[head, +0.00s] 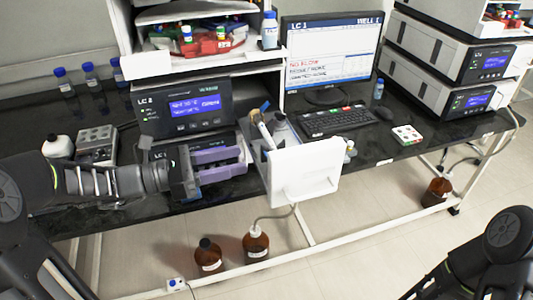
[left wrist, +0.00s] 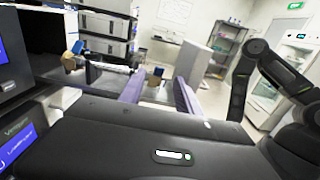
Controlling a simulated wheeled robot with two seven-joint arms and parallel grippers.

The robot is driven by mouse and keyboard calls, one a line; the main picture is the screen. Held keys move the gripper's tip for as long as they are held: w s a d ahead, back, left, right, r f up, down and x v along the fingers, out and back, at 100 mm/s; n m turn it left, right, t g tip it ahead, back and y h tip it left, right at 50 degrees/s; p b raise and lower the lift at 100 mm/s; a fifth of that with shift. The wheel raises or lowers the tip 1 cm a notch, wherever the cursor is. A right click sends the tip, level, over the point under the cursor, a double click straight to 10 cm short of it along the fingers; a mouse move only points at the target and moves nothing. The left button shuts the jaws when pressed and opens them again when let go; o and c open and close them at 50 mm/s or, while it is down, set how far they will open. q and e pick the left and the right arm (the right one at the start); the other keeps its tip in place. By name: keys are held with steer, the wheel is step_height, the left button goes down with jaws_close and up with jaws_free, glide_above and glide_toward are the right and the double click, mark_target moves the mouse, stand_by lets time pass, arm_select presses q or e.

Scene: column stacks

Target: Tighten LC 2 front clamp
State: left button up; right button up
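The LC 2 instrument (head: 185,108) stands on the dark bench with its blue screen lit. To its right is an open drawer with a white front panel (head: 305,172). A pale column (head: 264,130) with a blue and tan end stands tilted there; it also shows in the left wrist view (left wrist: 102,66). I cannot clearly make out the front clamp. My left gripper (head: 238,163) has purple fingers spread apart, left of the drawer. In the left wrist view the fingers (left wrist: 160,95) are apart, with a small tan and blue part beyond them. My right gripper is out of view.
Brown bottles (head: 208,255) (head: 256,242) stand on the floor below, a tube running to one. Another instrument stack (head: 455,48) is at right. Blue-capped bottles (head: 91,75) stand at left.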

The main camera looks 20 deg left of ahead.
arm_select(q)
steer(key=shift+p+x, duration=0.8)
steer(key=shift+x, duration=3.1)
jaws_close()
